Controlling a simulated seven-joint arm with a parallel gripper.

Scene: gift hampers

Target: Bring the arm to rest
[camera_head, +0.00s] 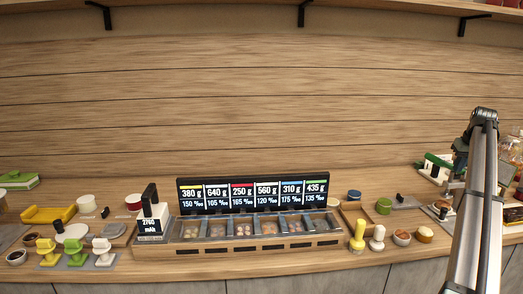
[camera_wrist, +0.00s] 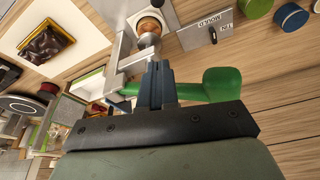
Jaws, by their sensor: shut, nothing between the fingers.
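My gripper (camera_wrist: 157,85) shows in the wrist view with its two grey-blue fingers together and nothing between them. The fingers point toward a metal stand holding a round cup with orange-brown contents (camera_wrist: 148,27). A green handle-like thing (camera_wrist: 218,85) lies behind the fingers, running to both sides of them. I cannot tell whether the fingers touch it. In the head view my arm rises at the right edge of the picture, over the right end of the counter. The fingers cannot be made out there.
A wooden tray of compartments (camera_head: 262,249) stands mid-counter below a sign with weights (camera_head: 254,193). Yellow (camera_head: 358,236) and white stampers, bowls and a green round tin (camera_head: 384,206) stand right of it. A yellow tray (camera_head: 48,214) and several stampers stand left. Crowded items surround my arm.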

